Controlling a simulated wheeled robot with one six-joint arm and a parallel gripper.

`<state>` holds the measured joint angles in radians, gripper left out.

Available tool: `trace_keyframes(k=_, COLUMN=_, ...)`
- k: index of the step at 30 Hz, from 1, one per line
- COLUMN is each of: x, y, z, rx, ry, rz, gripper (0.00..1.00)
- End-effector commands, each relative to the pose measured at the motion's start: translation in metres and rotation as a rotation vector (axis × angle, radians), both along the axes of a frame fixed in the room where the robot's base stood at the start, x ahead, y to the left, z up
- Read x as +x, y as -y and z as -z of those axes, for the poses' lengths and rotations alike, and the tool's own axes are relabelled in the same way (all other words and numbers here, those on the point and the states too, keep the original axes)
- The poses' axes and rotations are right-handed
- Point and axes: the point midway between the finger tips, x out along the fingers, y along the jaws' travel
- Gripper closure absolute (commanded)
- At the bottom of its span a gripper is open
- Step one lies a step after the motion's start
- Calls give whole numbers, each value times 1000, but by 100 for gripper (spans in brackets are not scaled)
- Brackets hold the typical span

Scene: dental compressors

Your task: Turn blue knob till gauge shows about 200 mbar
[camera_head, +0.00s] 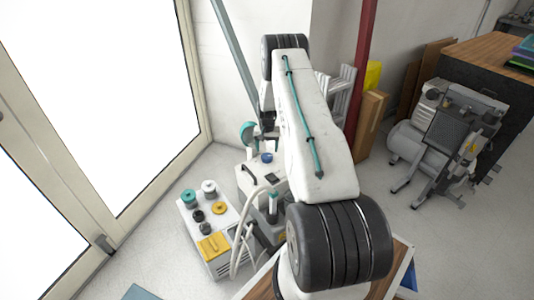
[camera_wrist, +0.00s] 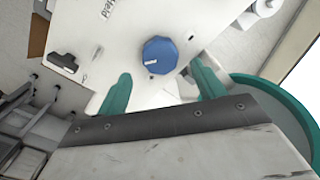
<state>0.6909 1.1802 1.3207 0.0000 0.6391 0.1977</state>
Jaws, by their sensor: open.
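The blue knob (camera_wrist: 160,55) sits on a white panel (camera_wrist: 125,40) in the wrist view, with a pale mark on its face. In the head view the blue knob (camera_head: 266,158) is small, on top of a white unit (camera_head: 250,180) left of my arm. My gripper (camera_wrist: 160,88) has two teal fingers spread apart below the knob in the picture, one to each lower side. It is open with nothing between the fingers. No gauge reading can be made out in either view. My arm hides part of the unit in the head view.
A white box with yellow, teal and black caps (camera_head: 208,225) stands left of the unit, with pale hoses beside it. A compressor (camera_head: 445,140) stands at the right. Glass doors (camera_head: 130,100) are at the left. The floor between is partly free.

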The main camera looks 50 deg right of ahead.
Motion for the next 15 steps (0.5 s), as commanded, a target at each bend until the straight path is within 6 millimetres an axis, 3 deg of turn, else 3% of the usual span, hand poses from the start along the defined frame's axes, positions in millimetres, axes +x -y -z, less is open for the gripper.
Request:
trace_keyframes(k=6, x=0, y=1, z=-29, rx=-1, ry=1, rz=1, gripper=31)
trace_keyframes(k=15, x=0, y=1, z=-34, rx=0, ry=0, rz=1, gripper=31)
